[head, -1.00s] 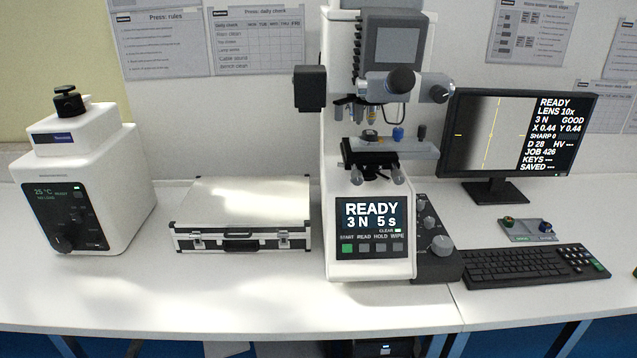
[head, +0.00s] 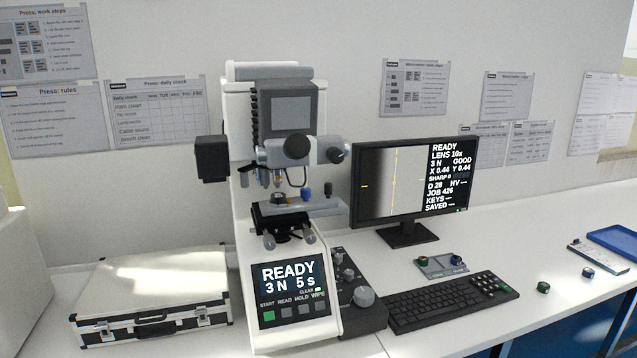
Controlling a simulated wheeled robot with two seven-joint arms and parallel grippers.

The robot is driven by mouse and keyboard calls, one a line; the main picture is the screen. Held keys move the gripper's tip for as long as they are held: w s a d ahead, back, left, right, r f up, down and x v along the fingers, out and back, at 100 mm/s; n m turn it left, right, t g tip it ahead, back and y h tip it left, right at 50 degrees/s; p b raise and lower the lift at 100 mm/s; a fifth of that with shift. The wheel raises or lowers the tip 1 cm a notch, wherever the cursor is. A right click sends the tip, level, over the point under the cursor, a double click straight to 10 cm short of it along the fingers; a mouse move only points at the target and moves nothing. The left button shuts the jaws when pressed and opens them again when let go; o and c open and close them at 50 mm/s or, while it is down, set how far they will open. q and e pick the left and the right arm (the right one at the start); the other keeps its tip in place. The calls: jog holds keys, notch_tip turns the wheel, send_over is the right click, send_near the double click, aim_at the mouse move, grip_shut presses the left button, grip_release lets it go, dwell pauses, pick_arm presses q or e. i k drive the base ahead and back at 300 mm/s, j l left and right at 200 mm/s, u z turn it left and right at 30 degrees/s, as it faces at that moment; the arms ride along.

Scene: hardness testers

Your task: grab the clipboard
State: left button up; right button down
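I cannot make out a clipboard in the head view. Neither of my grippers is in view. A flat pale item with dark details (head: 598,257) lies at the right end of the bench; it is too small to tell what it is. Several printed sheets, such as the daily check sheet (head: 157,125), are on the wall.
The hardness tester (head: 290,290) stands mid-bench, with a silver case (head: 150,290) to its left. A monitor (head: 400,195), a keyboard (head: 455,302) and a small control box (head: 441,267) are to its right. A blue tray (head: 615,240) lies far right. Small round pieces (head: 543,288) lie nearby.

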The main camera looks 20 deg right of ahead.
aim_at(612, 265)
jog(key=z, duration=1.95)
jog(key=i+l+u, duration=0.1)
jog(key=i+l, duration=0.2)
jog(key=i+l+u, duration=0.1)
jog(key=i+l, duration=0.2)
jog(key=i+l+u, duration=0.15)
jog(key=i+l, duration=0.15)
jog(key=l, duration=0.2)
jog(key=i+l+u, duration=0.1)
jog(key=i+l, duration=0.15)
jog(key=l, duration=0.15)
jog(key=i+l+u, duration=0.1)
jog(key=i+l, duration=0.15)
jog(key=l, duration=0.2)
jog(key=i+l+u, duration=0.1)
jog(key=l, duration=0.35)
jog(key=i+l+u, duration=0.1)
jog(key=i+l, duration=0.25)
jog(key=l, duration=0.15)
jog(key=i+l+u, duration=0.15)
jog(key=l, duration=0.3)
